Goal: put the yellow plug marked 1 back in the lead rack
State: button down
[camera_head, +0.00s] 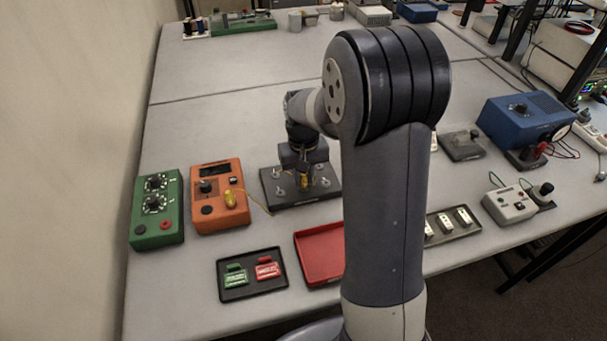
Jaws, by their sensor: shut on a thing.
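The lead rack (290,201) is a dark plate with several pale posts, in the middle left of the head view. My gripper (304,178) points down over the rack and is shut on a yellow plug (304,183). The plug is at or just above the rack; I cannot tell whether it touches a post, and its marking is too small to read. A second yellow plug (230,199) sits on the orange box (208,212) to the left. A thin yellow lead runs from there toward the rack. My arm hides part of the table on the right.
A green box (157,226) with two dials stands at the far left. A black tray (233,291) with green and red tags and a red tray (315,242) lie in front. A blue box (524,121) stands at the right. The table behind the rack is clear.

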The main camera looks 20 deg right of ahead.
jog(key=shift+f, duration=0.3)
dwell(0.5)
jog(key=c, duration=1.2)
grip_release()
notch_tip(320, 180, up, 11)
jog(key=shift+f+b, duration=0.1)
jog(key=shift+b, duration=0.55)
notch_tip(320, 180, down, 11)
jog(key=shift+r+p, duration=0.1)
jog(key=shift+p, duration=0.35)
jog(key=shift+r, duration=0.15)
